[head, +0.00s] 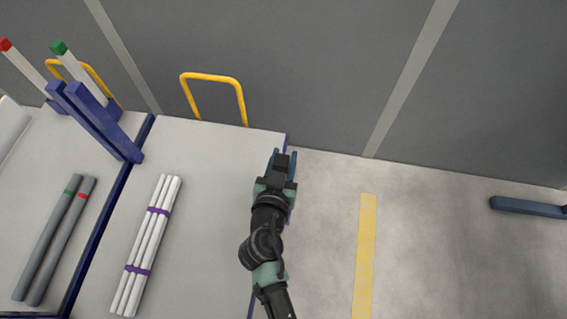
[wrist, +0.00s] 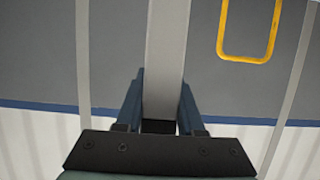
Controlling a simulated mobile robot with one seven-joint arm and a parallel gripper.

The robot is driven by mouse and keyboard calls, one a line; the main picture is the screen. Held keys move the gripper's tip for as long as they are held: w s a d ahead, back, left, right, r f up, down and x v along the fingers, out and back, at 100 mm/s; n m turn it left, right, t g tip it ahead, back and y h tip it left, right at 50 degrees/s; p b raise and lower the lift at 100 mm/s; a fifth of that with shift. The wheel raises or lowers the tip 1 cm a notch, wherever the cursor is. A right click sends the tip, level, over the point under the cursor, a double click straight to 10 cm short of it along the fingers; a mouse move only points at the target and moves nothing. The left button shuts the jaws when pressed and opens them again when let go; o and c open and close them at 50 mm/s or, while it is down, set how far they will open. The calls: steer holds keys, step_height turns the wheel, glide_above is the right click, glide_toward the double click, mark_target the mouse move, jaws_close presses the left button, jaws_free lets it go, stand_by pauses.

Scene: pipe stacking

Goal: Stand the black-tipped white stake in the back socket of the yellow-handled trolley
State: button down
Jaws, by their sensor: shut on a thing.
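My gripper (head: 283,161) is over the right edge of the white-bedded trolley (head: 215,150), near its back right corner. In the wrist view the fingers (wrist: 158,110) are shut on a pale stake (wrist: 165,55). Its black tip (wrist: 158,127) lies between the fingers, and the pale shaft runs away toward the top of the picture. The far end is out of frame. In the head view the stake is hidden by my gripper and arm. The trolley's yellow handle (head: 213,78) stands at its back; it also shows in the wrist view (wrist: 248,55). I cannot make out the back socket.
White pipes bound with purple bands (head: 147,245) lie on the bed. Blue posts (head: 105,122) stand at its left edge. A second trolley at left carries grey pipes (head: 55,240), a red-tipped stake (head: 22,64) and a green-tipped stake (head: 80,75).

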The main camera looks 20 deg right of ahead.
step_height(320, 180, up, 17)
steer(key=p, duration=0.9)
steer(key=shift+f, duration=0.15)
